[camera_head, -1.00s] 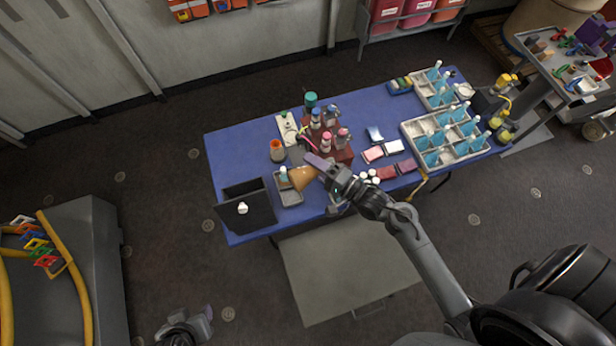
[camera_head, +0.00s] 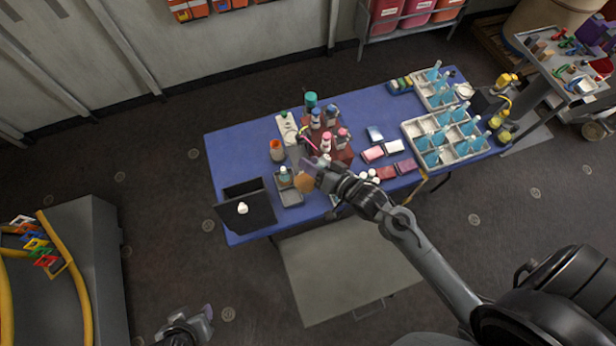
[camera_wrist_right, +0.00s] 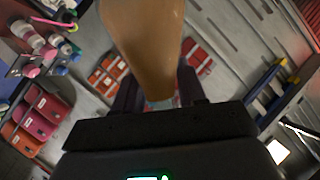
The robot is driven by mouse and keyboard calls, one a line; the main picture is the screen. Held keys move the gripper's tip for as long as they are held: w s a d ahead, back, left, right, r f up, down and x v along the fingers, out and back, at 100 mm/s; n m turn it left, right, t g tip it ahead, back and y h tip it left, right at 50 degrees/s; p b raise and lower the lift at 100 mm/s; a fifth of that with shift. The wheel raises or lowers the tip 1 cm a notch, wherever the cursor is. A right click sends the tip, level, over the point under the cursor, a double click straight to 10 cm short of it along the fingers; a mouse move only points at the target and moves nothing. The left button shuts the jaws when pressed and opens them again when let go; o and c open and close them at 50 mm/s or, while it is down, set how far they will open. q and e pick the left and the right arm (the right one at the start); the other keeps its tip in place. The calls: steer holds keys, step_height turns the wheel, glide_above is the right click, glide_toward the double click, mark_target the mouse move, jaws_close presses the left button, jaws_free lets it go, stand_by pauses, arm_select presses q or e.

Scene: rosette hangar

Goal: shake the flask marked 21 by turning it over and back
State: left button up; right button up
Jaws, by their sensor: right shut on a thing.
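A flask with orange-brown liquid (camera_head: 304,184) is in my right gripper (camera_head: 316,166), above the front left part of the blue table. The gripper is shut on it. In the right wrist view the flask (camera_wrist_right: 146,42) fills the upper middle, its narrower part between the dark fingers (camera_wrist_right: 158,100). No number is readable on it, and the exact tilt is hard to tell. My left gripper (camera_head: 206,318) is at the bottom left, away from the table; its jaw gap is unclear.
A grey tray (camera_head: 291,199) with a small bottle (camera_head: 285,175) is beside the flask, left of it. A black box (camera_head: 250,214) stands further left. Several bottles (camera_head: 316,118) crowd behind the gripper. Racks of blue tubes (camera_head: 445,147) are at the right.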

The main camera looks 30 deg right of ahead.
stand_by(0.4)
steer(key=shift+m+t+y, duration=0.3)
steer(key=shift+m+y, duration=0.4)
steer(key=shift+m, duration=0.3)
steer(key=m+t+y, duration=0.1)
steer(key=m, duration=0.2)
steer(key=m+t+y, duration=0.1)
steer(key=m, duration=0.2)
steer(key=shift+m, duration=0.4)
steer(key=m+t, duration=0.1)
steer(key=m, duration=0.2)
steer(key=shift+t, duration=0.3)
